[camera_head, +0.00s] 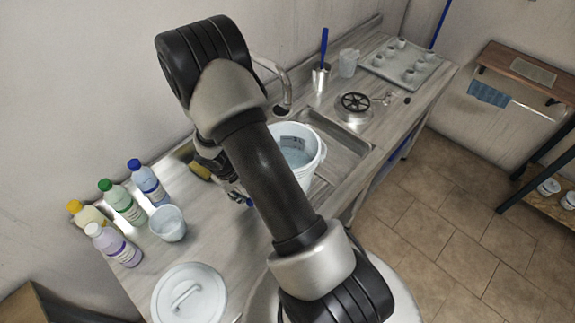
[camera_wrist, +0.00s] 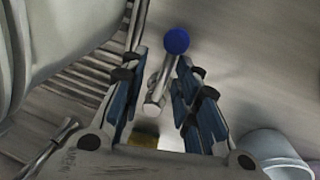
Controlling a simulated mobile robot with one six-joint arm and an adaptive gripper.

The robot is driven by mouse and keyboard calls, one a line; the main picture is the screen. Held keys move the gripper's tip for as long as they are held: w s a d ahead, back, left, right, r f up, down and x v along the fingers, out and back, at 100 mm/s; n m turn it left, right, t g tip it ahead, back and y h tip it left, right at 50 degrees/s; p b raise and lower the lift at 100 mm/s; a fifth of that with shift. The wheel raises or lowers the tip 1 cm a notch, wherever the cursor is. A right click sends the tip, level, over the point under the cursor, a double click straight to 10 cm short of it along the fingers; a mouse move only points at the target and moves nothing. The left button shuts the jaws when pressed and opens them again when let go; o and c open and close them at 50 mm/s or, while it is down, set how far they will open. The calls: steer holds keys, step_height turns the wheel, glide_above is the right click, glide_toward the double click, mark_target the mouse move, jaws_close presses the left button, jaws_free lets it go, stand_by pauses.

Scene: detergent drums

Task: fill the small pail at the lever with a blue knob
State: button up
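The lever (camera_wrist: 158,88) with a blue knob (camera_wrist: 176,41) shows in the wrist view. My gripper (camera_wrist: 162,62) is open, its blue-padded fingers on either side of the lever, with gaps visible. In the head view my gripper (camera_head: 237,190) is low over the worktop, partly hidden behind my arm. A small whitish pail (camera_head: 168,223) stands on the worktop left of the gripper, in front of the bottles. It also shows at the lower right of the wrist view (camera_wrist: 272,148). The spout is hidden or cannot be told apart.
A large white bucket (camera_head: 312,151) with liquid stands by the sink, partly behind my arm. Several coloured bottles (camera_head: 122,203) stand along the wall. A white lid (camera_head: 188,296) lies at the front. A tray (camera_head: 403,58) of cups is at the back.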

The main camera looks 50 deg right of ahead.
steer(key=o, duration=0.4)
steer(key=shift+c, duration=0.2)
steer(key=shift+a+r+p, duration=0.15)
steer(key=shift+r+p, duration=0.6)
steer(key=shift+r, duration=0.4)
steer(key=shift+a+r+p, duration=0.15)
steer(key=shift+r+p, duration=0.6)
steer(key=shift+r, duration=0.35)
step_height(320, 180, up, 12)
steer(key=a, duration=0.2)
steer(key=shift+a, duration=0.15)
steer(key=shift+f, duration=0.1)
